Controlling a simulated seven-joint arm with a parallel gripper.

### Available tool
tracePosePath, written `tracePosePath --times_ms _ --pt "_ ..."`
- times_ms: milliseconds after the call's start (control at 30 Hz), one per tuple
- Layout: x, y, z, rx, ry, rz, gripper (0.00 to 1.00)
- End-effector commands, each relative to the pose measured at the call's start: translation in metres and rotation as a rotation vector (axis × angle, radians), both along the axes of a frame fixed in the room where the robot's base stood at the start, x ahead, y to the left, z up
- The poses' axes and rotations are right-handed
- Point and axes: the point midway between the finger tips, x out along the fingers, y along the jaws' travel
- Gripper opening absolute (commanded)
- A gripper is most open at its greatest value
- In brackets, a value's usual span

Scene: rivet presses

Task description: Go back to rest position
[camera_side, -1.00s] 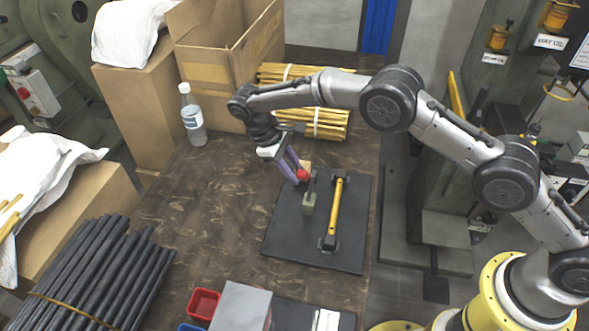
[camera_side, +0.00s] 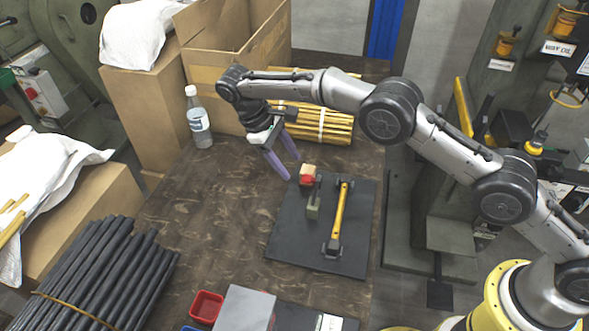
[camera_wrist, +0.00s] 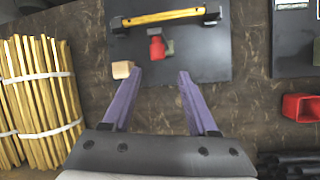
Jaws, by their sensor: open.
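My gripper (camera_side: 283,165) hangs above the brown table, to the left of the dark board (camera_side: 280,243). Its two purple fingers are spread with nothing between them. The wrist view also shows the open gripper (camera_wrist: 158,76) with the board (camera_wrist: 212,66) ahead of it. On the board, a red piece (camera_side: 307,180) sits beside a small wooden block (camera_side: 308,169) near the far left edge. The red piece (camera_wrist: 157,47) and the wooden block (camera_wrist: 122,69) are apart from the fingers.
A yellow bar (camera_side: 338,218) and a grey-green block (camera_side: 313,211) are on the board. Bundled wooden sticks (camera_side: 325,122), a bottle (camera_side: 199,118) and a cardboard box (camera_side: 215,75) stand behind. Dark rods (camera_side: 95,275) and a red bin (camera_side: 206,307) are in front. The table's left middle is clear.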

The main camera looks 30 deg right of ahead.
Motion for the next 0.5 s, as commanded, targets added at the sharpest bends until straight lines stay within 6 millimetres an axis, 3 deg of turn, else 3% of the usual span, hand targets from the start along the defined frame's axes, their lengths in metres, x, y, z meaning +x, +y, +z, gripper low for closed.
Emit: tracePosePath --times_ms 200,500 --pt "0.0021 0.0049 0.0110 0.000 0.002 0.000 0.59" --pt "0.0022 0.0050 0.0122 0.000 0.001 -0.001 0.59"
